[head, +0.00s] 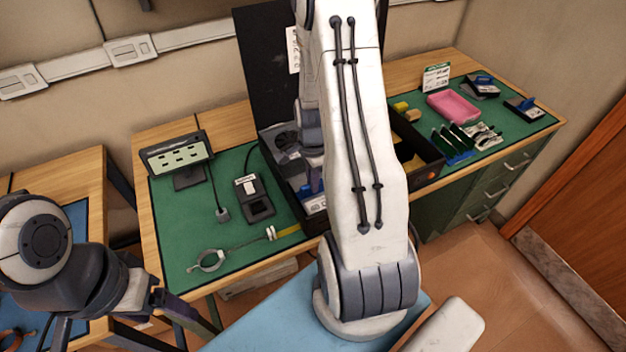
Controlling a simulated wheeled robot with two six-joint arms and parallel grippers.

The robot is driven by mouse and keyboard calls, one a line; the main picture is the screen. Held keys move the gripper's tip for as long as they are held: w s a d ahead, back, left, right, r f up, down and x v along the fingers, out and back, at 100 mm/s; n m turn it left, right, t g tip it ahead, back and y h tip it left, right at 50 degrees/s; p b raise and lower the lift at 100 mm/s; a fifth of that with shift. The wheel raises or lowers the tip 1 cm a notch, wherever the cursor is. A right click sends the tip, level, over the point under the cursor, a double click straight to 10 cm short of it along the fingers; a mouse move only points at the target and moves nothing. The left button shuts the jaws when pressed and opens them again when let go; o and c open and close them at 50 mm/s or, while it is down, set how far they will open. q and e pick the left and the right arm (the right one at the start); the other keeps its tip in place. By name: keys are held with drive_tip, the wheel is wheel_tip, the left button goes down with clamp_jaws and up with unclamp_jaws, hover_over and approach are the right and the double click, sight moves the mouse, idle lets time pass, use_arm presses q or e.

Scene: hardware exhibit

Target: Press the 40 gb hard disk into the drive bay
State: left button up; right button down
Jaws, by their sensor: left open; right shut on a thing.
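An open black computer case (285,180) stands on the green mat, its tall side panel (265,70) raised behind it. My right arm crosses the middle of the view and hides much of the case, including the drive bay. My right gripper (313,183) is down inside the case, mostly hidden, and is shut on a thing. A light labelled part (317,205) shows just below its fingers and looks like the hard disk; how far it sits in the bay is hidden. My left gripper (172,304) is open and empty at the lower left, off the bench's front edge.
On the green mat (180,220) are a small display (176,158), a black device (254,198) with a cable, and a wrist strap (210,261). A pink tray (454,107), cards (460,140) and drives (482,86) lie at right.

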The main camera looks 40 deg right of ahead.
drive_tip(key=shift+f+b, duration=0.6)
drive_tip(key=shift+f, duration=0.4)
idle(1.7)
drive_tip(key=c, duration=0.8)
unclamp_jaws()
drive_tip(key=shift+o, duration=0.2)
drive_tip(key=o, duration=0.3)
drive_tip(key=shift+r+p, duration=0.7)
drive_tip(key=shift+r, duration=0.05)
drive_tip(key=shift+r+p, duration=2.5)
drive_tip(key=shift+r, duration=0.4)
